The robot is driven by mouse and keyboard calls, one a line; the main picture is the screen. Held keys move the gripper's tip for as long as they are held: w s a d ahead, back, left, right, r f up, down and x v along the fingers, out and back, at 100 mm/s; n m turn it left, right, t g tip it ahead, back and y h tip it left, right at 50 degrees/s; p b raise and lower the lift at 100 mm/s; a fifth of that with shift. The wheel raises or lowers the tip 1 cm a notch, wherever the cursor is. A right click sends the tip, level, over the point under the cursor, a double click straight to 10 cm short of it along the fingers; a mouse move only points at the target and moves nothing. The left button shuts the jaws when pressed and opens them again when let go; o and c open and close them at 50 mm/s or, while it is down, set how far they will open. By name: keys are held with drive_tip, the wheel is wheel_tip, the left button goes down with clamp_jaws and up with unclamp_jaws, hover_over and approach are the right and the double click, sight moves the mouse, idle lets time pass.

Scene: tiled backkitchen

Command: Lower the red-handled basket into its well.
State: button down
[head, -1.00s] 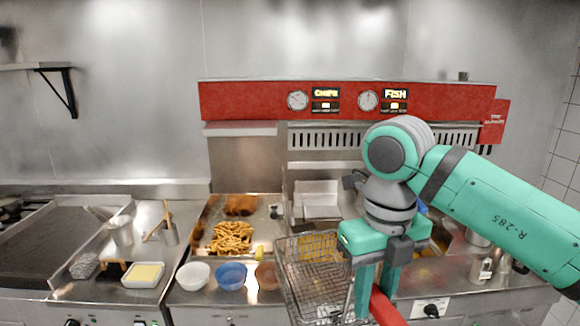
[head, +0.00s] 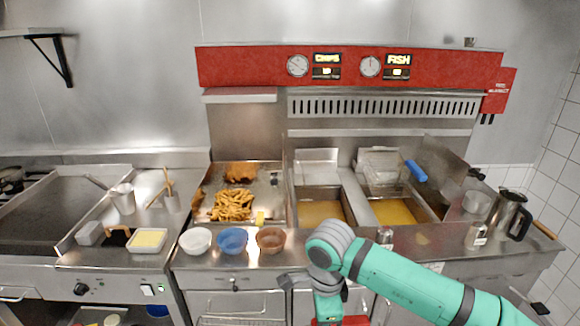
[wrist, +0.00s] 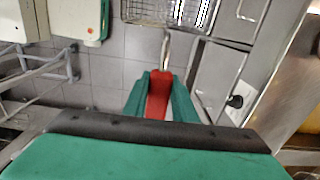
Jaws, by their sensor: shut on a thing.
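My gripper (head: 327,308) is low in front of the counter at the bottom edge of the head view. In the wrist view my gripper (wrist: 158,95) is shut on the red handle (wrist: 158,80) of the wire basket (wrist: 165,12). The basket shows only in part at the top of the wrist view, with floor tiles behind it; in the head view it is out of sight. The left fryer well (head: 320,212) holds yellow oil and has no basket in it. The right well (head: 395,210) also holds oil.
A blue-handled basket (head: 384,166) sits at the back of the right well. Three bowls, white (head: 195,241), blue (head: 232,240) and brown (head: 270,240), line the counter's front edge. A tray of chips (head: 232,204) is left of the wells. A steel jug (head: 508,213) stands right.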

drive_tip(key=w+a+f+n, duration=0.1)
drive_tip(key=a+f+n, duration=0.1)
drive_tip(key=f+n, duration=0.3)
drive_tip(key=w+a+f+n, duration=0.2)
drive_tip(key=f+n, duration=0.4)
drive_tip(key=f, duration=0.8)
drive_tip(key=w+a+f+n, duration=0.1)
drive_tip(key=a+f+n, duration=0.2)
drive_tip(key=f+n, duration=0.3)
wheel_tip(320, 180, down, 4)
drive_tip(key=shift+w+f, duration=0.25)
drive_tip(key=shift+a, duration=0.1)
